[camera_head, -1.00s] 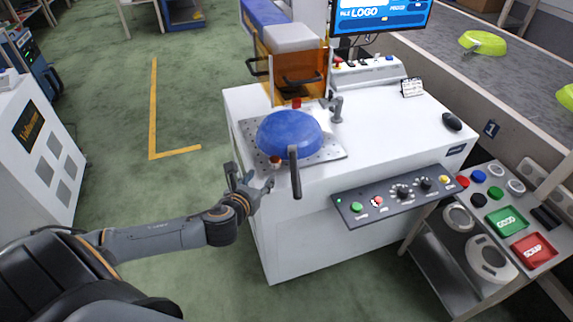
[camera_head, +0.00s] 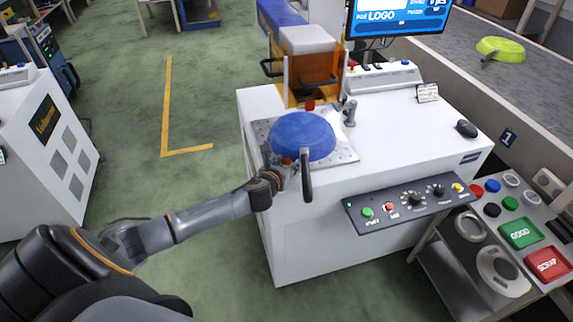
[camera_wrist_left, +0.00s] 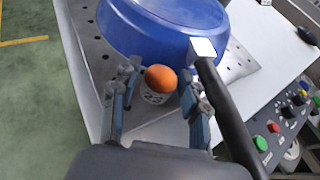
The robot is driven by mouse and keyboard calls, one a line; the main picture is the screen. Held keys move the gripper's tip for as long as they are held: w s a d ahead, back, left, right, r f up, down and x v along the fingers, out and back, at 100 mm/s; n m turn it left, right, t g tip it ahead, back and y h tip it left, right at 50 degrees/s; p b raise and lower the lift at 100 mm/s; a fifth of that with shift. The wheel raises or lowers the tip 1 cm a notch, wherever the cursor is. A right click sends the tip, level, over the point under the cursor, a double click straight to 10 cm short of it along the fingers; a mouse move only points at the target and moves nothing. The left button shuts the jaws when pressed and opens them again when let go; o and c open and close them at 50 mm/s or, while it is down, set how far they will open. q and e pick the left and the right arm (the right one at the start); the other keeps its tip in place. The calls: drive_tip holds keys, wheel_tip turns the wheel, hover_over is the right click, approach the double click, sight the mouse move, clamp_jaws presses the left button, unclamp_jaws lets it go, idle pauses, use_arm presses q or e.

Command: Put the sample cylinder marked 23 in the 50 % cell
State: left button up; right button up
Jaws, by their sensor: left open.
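A small piece with a rounded orange top (camera_wrist_left: 160,78) and a pale, marked lower part stands on the perforated plate, beside the blue pan. I cannot read its marking or tell whether it is the sample cylinder. In the head view its orange top (camera_head: 287,161) shows at the pan's near edge. My left gripper (camera_wrist_left: 156,88) is open, with one finger on each side of this piece; contact cannot be told. In the head view the left gripper (camera_head: 286,168) is at the plate's near edge. I see no cell marked 50 %. My right gripper is not in view.
The upturned blue pan (camera_head: 302,135) sits on the perforated plate (camera_head: 343,151), its dark handle (camera_head: 307,178) jutting towards me, close to the gripper. A control panel (camera_head: 410,205) with buttons is on the bench front.

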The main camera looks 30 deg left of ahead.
use_arm(q)
drive_tip(key=shift+c, duration=0.2)
clamp_jaws()
